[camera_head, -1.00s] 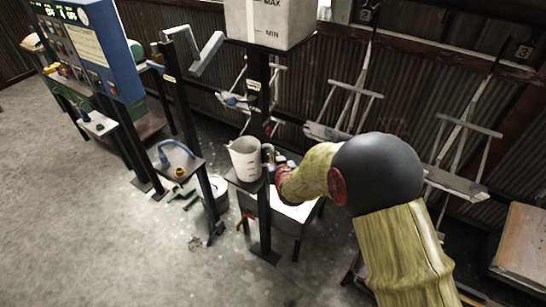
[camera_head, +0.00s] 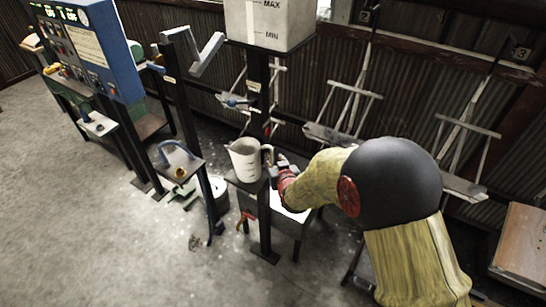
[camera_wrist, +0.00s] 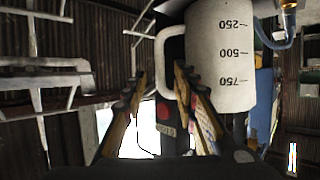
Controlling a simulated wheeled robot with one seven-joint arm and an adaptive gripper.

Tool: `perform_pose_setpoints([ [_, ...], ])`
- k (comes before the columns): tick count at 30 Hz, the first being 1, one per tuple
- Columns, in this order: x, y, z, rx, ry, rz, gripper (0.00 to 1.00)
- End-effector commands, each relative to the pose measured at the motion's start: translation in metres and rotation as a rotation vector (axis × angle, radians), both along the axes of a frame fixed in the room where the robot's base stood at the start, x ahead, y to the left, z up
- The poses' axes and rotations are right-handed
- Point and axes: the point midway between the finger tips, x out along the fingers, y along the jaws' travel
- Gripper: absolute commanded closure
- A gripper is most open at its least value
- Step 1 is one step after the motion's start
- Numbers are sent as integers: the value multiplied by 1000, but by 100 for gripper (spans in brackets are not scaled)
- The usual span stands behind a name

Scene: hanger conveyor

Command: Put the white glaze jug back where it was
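The white glaze jug (camera_head: 245,160) stands upright on a small dark shelf (camera_head: 233,180) on a black post, its handle to the right. In the wrist view the jug (camera_wrist: 218,60) appears upside down with its measuring marks, and its handle (camera_wrist: 160,62) lies between the fingertips. My gripper (camera_head: 283,166) is close by the handle, on the right of the jug. In the wrist view my gripper (camera_wrist: 160,78) has its fingers apart, with a visible gap between the left finger and the handle. The jug's base is out of the wrist view.
A white tank (camera_head: 268,22) with MAX and MIN marks is above the jug. A shelf with a blue curved part (camera_head: 177,152) stands to the left, and a blue control panel (camera_head: 88,45) is farther left. Hangers (camera_head: 350,105) hang behind and right.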

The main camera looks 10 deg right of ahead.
Motion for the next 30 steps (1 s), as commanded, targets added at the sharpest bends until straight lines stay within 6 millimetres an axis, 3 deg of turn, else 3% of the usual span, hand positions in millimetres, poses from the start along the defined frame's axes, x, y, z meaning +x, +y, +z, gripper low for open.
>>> perform_pose_setpoints([
  [6,-40,-4,20,0,-2,0,72],
  [12,-67,-7,30,0,-1,1,72],
  [23,-80,-9,37,0,2,1,72],
  [26,-82,-13,51,4,27,-3,72],
  [30,-102,-25,92,8,120,-8,72],
])
